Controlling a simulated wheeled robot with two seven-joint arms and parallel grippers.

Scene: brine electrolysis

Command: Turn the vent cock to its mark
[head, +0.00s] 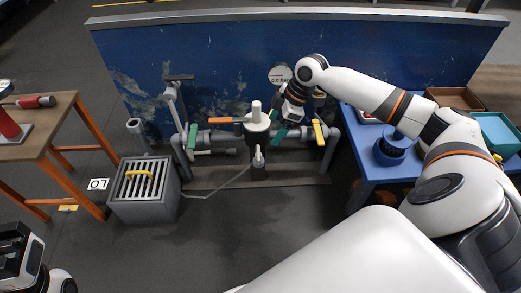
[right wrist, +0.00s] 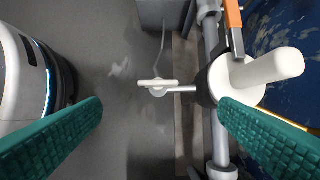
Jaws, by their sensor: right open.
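The small white cock (head: 258,158), which I take for the vent cock, sticks out from the front of the upright white-topped fitting (head: 257,118) on the grey pipe. In the right wrist view its pale T-shaped handle (right wrist: 157,82) shows between the fingers but further off, untouched. I cannot make out its mark. My right gripper (head: 277,127) is beside the fitting, above and right of the cock. Its teal fingers (right wrist: 160,130) are wide apart and empty.
An orange handle (head: 225,120), a green handle (head: 192,136) and a yellow handle (head: 318,132) sit along the pipework. A grey grated box (head: 145,195) stands on the floor at left. A blue table (head: 372,170) is at right. The floor in front is clear.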

